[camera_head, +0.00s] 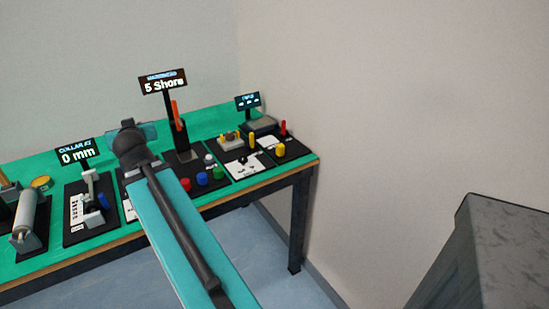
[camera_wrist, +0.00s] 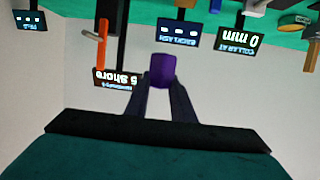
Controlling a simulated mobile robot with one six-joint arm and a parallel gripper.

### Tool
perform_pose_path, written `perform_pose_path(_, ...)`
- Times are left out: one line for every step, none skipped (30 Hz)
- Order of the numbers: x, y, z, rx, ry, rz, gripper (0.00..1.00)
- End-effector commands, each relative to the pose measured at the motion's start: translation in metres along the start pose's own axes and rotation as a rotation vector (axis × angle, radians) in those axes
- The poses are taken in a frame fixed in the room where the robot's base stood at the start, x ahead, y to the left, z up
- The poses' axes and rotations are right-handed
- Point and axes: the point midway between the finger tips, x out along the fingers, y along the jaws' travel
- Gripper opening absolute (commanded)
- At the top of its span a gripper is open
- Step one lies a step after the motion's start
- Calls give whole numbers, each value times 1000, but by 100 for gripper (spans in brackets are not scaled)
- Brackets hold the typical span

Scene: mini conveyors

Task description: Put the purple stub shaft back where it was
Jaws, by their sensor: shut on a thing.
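The purple stub shaft (camera_wrist: 162,71) shows in the wrist view, held between the tips of the two dark fingers of my gripper (camera_wrist: 163,82). My gripper is shut on it. The wrist picture appears upside down, with the display signs inverted. In the head view my arm reaches over the bench, and the gripper end and the purple shaft are hidden or too small to make out there. I cannot tell from these frames which spot on the bench the shaft came from.
The green bench (camera_head: 110,139) carries several black station boards. Displays reading "5 Shore" (camera_head: 163,82) and "0 mm" (camera_head: 76,154) stand up on posts. An orange-handled tool (camera_head: 176,115) rises near the middle. Small coloured pegs and a yellow one (camera_head: 281,149) stand at the right. A grey block (camera_head: 500,250) is at the lower right.

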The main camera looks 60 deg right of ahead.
Motion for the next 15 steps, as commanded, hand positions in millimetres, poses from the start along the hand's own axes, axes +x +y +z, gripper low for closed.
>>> perform_pose_path(5,21,11,10,2,35,0)
perform_pose_path(7,33,14,17,2,55,0)
perform_pose_path(8,48,17,25,1,82,0)
perform_pose_path(9,60,20,31,0,102,0)
perform_pose_path(10,71,23,38,0,122,0)
perform_pose_path(11,87,27,46,0,149,0)
perform_pose_path(11,98,30,52,0,169,0)
perform_pose_path(11,110,34,59,0,191,0)
perform_pose_path(11,125,38,67,-1,217,0)
perform_pose_path(11,137,41,73,-1,239,0)
perform_pose_path(10,148,44,80,0,259,0)
perform_pose_path(9,164,48,89,-1,287,0)
perform_pose_path(8,175,52,95,-1,308,0)
perform_pose_path(7,186,55,102,-1,328,0)
perform_pose_path(5,201,60,111,-1,356,0)
